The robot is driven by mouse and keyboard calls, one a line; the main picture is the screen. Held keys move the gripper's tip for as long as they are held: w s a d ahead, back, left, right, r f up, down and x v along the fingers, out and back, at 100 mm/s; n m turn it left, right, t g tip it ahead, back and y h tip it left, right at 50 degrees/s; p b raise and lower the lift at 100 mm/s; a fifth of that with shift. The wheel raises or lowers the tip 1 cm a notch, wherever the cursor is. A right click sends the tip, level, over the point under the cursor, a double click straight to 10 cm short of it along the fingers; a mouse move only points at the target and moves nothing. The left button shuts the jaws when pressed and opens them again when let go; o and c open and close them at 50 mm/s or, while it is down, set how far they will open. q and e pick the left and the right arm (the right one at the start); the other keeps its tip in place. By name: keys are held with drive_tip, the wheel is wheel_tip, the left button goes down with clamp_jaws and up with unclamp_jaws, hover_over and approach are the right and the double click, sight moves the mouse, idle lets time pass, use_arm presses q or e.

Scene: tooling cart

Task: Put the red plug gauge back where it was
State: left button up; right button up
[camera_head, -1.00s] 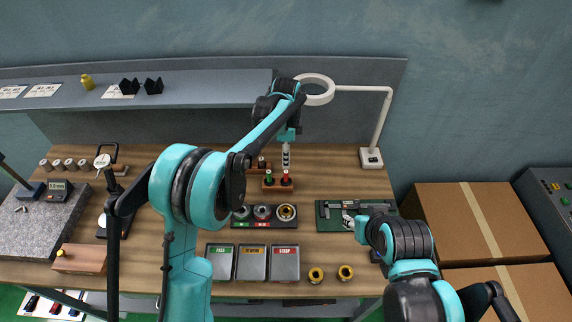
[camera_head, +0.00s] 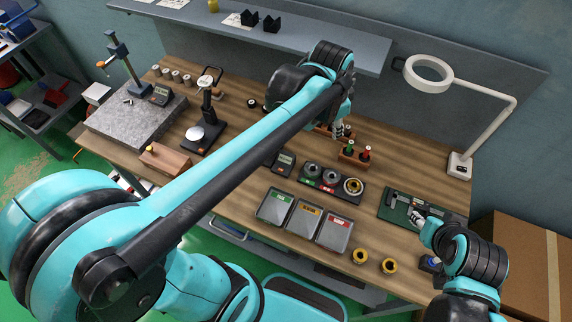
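The red plug gauge (camera_head: 366,151) stands upright in a small wooden rack (camera_head: 354,160), to the right of a green-topped gauge (camera_head: 349,148). My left gripper (camera_head: 338,132) points down just behind and left of these gauges. Its fingers are small and partly hidden by my arm, so I cannot tell whether they are open or hold anything. My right gripper (camera_head: 416,214) hovers at a green tray (camera_head: 394,210) with a caliper. Its fingers are too small to judge.
A second wooden rack (camera_head: 322,129) is partly behind my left gripper. Ring gauges sit in a black holder (camera_head: 337,198). Three labelled trays (camera_head: 305,236) and two yellow rings (camera_head: 360,256) lie in front. A ring lamp (camera_head: 429,74) stands at the right. My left arm covers much of the bench.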

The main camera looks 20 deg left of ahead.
use_arm(q)
drive_tip(key=s+a+f+n+t, duration=0.1)
drive_tip(key=s+a+f+n, duration=0.1)
drive_tip(key=s, duration=0.5)
drive_tip(key=s+a+f+n+t, duration=0.2)
drive_tip(key=s+a+n, duration=0.2)
drive_tip(key=s+n, duration=0.2)
drive_tip(key=shift+s+a+n+t+y, duration=0.25)
drive_tip(key=shift+s+n+t+y, duration=0.05)
drive_tip(key=shift+s, duration=0.4)
drive_tip(key=shift+f, duration=0.1)
wheel_tip(320, 180, down, 10)
drive_tip(key=b, duration=1)
